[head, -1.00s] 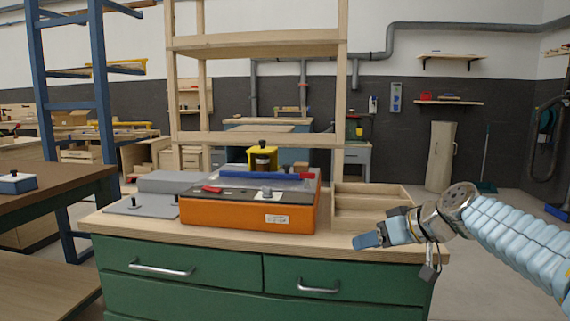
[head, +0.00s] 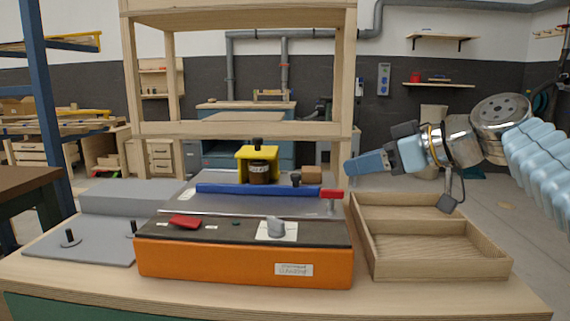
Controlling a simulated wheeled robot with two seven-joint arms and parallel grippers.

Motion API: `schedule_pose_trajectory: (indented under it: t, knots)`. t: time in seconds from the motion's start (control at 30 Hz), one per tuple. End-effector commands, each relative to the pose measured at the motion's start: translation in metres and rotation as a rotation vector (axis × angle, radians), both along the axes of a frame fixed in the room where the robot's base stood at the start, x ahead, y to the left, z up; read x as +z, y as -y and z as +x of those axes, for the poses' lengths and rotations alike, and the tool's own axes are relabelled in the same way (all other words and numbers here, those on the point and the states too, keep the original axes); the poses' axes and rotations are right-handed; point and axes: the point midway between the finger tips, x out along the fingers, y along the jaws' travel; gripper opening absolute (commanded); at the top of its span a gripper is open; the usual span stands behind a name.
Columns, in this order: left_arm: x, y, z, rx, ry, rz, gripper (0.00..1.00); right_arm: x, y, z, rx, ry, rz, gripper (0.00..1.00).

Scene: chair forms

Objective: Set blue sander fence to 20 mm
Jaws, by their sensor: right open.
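The sander is an orange-fronted machine (head: 200,261) with a dark front panel and a grey table, standing on the wooden bench top. Its blue fence (head: 258,189) runs across the grey table, in front of a yellow and black spindle unit (head: 258,163). A red lever (head: 332,194) sits at the fence's right end. The front panel carries a red switch (head: 185,221) and a grey knob (head: 276,227) on a white plate. The fence scale is too small to read. My right gripper (head: 352,169) is open and empty, right of the fence and above the bench. My left gripper is out of view.
A divided wooden tray (head: 440,268) stands right of the sander, under my right arm. A grey plate with black knobs (head: 85,246) and a grey block (head: 135,194) lie to the left. A wooden shelf frame (head: 240,129) rises behind.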

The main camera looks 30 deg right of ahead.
Motion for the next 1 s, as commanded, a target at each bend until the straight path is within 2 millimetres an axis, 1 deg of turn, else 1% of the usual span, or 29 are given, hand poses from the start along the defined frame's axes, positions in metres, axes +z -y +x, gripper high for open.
schedule_pose_trajectory:
  t: [0.07,0.17,0.27,0.5,0.7,0.83,1.0]
  knots:
    - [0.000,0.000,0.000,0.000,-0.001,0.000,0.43,0.004,0.000,-0.003,0.002,0.009,-0.005,0.50]
    - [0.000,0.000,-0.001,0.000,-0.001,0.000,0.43,0.002,-0.003,0.001,0.005,0.010,-0.006,0.50]
    - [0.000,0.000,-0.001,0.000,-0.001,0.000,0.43,-0.005,-0.008,0.015,0.006,0.008,-0.006,0.50]
    - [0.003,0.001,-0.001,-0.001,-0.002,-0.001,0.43,-0.026,-0.028,0.062,0.006,0.005,-0.005,0.50]
    - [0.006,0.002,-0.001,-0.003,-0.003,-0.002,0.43,-0.041,-0.041,0.095,0.005,0.006,-0.005,0.50]
    - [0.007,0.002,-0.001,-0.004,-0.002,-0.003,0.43,-0.046,-0.047,0.108,0.003,0.009,-0.005,0.50]
    - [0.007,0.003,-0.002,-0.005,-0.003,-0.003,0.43,-0.049,-0.049,0.113,0.004,0.010,-0.006,0.50]
